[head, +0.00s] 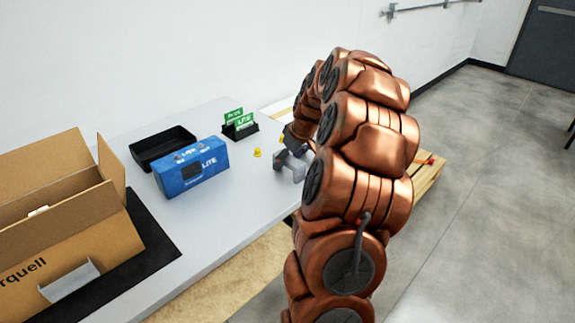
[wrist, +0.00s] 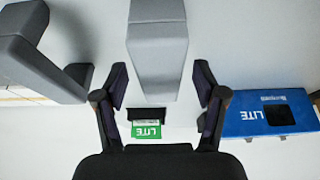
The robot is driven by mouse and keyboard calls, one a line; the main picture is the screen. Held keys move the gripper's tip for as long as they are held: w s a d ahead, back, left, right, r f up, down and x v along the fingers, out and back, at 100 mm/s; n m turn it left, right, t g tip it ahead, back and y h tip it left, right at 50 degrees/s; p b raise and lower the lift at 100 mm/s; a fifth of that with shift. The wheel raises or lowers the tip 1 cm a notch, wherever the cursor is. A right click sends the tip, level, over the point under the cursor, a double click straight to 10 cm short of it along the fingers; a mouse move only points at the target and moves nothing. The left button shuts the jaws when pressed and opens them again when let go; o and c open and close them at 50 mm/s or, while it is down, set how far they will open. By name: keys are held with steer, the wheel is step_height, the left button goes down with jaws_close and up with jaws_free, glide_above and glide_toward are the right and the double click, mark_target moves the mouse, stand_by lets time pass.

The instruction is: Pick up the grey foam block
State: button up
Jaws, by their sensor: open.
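A grey foam block (wrist: 157,50) lies at the top middle of the wrist view, with its near end between the lines of my two fingers. A second grey foam piece (wrist: 40,55), with an angled shape, is at the left of that view. In the head view, grey foam (head: 291,163) shows at the right end of the table, partly hidden by my arm. My gripper (wrist: 160,82) is open, with one finger on each side of the block's near end and nothing gripped. I cannot tell how far the fingertips are above or beside the block.
A blue LITE box (head: 191,167) stands mid-table, with a black tray (head: 147,152) behind it. Green cards stand in a black holder (head: 241,132). A small yellow item (head: 257,152) lies nearby. An open cardboard box (head: 65,240) is at left on a black mat (head: 150,245). The table's front strip is clear.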

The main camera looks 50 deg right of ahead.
steer(key=shift+f+b, duration=0.25)
steer(key=shift+b, duration=0.1)
stand_by(0.5)
steer(key=c, duration=1.1)
steer(key=shift+o, duration=0.2)
steer(key=shift+r, duration=0.1)
